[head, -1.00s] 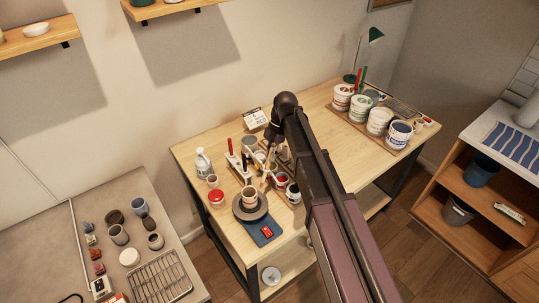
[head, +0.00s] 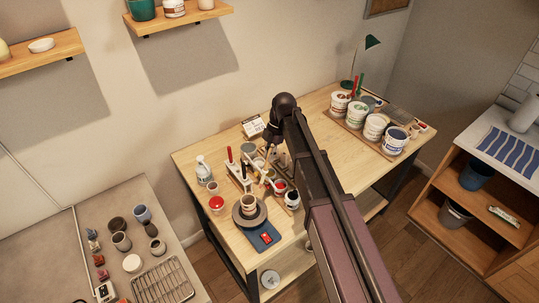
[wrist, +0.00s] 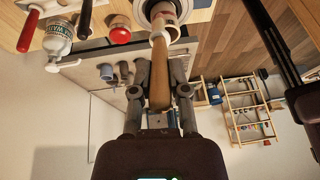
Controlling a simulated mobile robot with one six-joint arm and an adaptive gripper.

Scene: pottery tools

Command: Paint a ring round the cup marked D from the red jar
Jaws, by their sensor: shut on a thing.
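My gripper (head: 269,146) hangs over the back of the bench's tool group in the head view, left of my arm. In the wrist view its fingers (wrist: 172,100) are closed around a tan, tapering wooden handle (wrist: 177,88), apparently a brush; its tip is not clear. A pale cup (head: 249,201) stands upright on the dark round turntable (head: 243,220), apart from the gripper. Its letter is not readable. An open jar with red paint (head: 280,187) stands right of the turntable, near my arm.
A red-lidded jar (head: 216,203) and a white bottle (head: 203,170) stand left of the turntable. A blue mat (head: 261,238) lies in front. Large tubs (head: 375,126) stand at the back right. The bench between them and my arm is largely bare.

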